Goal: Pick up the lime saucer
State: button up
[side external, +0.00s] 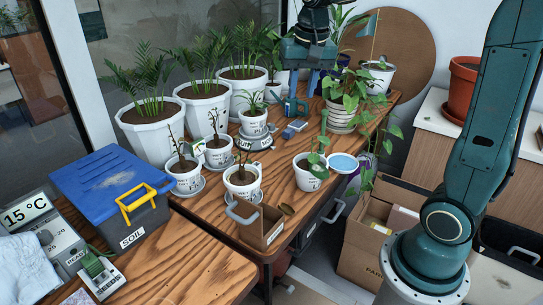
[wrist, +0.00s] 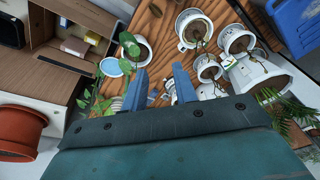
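I cannot make out a lime saucer in either view; pots and leaves hide parts of the table. A light-blue round saucer (side external: 343,162) sits at the table's right edge, and it also shows in the wrist view (wrist: 111,67). Grey saucers (side external: 189,190) lie under several white pots. My gripper (side external: 305,84) is above the far part of the table, pointing down. In the wrist view its two blue fingers (wrist: 160,80) are apart with nothing held between them.
White pots with palms (side external: 203,115) and seedlings (side external: 241,182) crowd the left and middle. A leafy pot (side external: 341,118) stands right of centre. A blue box (side external: 110,185) and a brown open box (side external: 268,226) stand near the front. Front wood (side external: 195,275) is clear.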

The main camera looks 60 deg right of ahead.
jog(key=w+d+f+m+g, duration=0.2)
jog(key=w+d+f+m, duration=0.2)
jog(key=w+d+f, duration=0.2)
jog(key=w+d+f+m+g+y, duration=0.1)
jog(key=w+d+f+m, duration=0.4)
jog(key=d+f, duration=0.6)
jog(key=shift+w+d+f+g, duration=0.15)
jog(key=shift+w+g, duration=0.25)
jog(key=shift+w, duration=0.2)
jog(key=shift+f, duration=0.1)
notch_tip(320, 180, down, 8)
jog(key=s, duration=0.1)
jog(key=shift+s+f, duration=0.15)
jog(key=shift+s, duration=0.05)
jog(key=shift+s+f, duration=0.2)
jog(key=shift+f, duration=1.1)
jog(key=shift+s+f, duration=0.2)
jog(key=shift+f, duration=1.05)
grip_shut()
